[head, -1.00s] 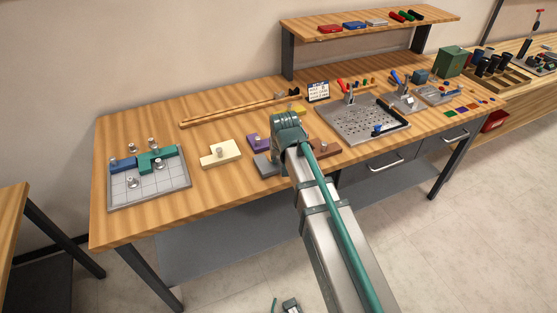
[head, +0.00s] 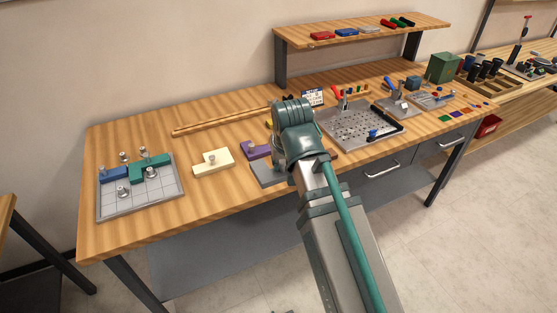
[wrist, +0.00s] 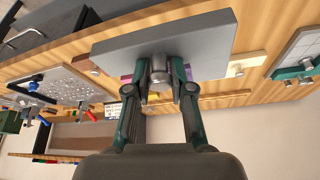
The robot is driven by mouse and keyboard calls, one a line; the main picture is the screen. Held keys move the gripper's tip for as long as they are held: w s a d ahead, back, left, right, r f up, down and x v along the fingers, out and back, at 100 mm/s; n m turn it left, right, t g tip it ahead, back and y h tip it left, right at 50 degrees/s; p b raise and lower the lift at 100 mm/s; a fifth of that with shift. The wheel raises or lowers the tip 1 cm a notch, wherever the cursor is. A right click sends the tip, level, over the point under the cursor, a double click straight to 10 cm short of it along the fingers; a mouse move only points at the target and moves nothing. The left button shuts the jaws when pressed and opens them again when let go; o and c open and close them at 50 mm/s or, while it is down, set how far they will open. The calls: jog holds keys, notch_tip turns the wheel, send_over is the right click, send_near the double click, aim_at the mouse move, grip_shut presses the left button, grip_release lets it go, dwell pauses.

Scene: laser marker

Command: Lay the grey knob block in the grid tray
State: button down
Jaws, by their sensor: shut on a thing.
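The grey knob block (wrist: 200,42) is a flat slab with a metal knob (wrist: 159,70). My gripper (wrist: 160,88) is shut on that knob in the wrist view. In the head view the block (head: 266,174) shows beside my arm, which hides its knob and the fingers. It appears held just above the table. The grid tray (head: 170,197) lies at the left end of the table. A blue block (head: 114,174) and a teal block (head: 150,170) lie toward its back, and its front cells are bare. The tray also shows at the right edge of the wrist view (wrist: 297,48).
A cream block (head: 213,164) lies between the tray and my gripper. A purple block (head: 255,152) lies close behind the grey block. A perforated metal plate (head: 355,127) stands to the right. Bare tabletop lies around the cream block.

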jog(key=shift+s+d+r, duration=0.15)
jog(key=shift+s+r, duration=0.25)
jog(key=shift+s, duration=0.4)
notch_tip(320, 180, up, 8)
jog(key=p, duration=0.7)
jog(key=shift+s, duration=0.2)
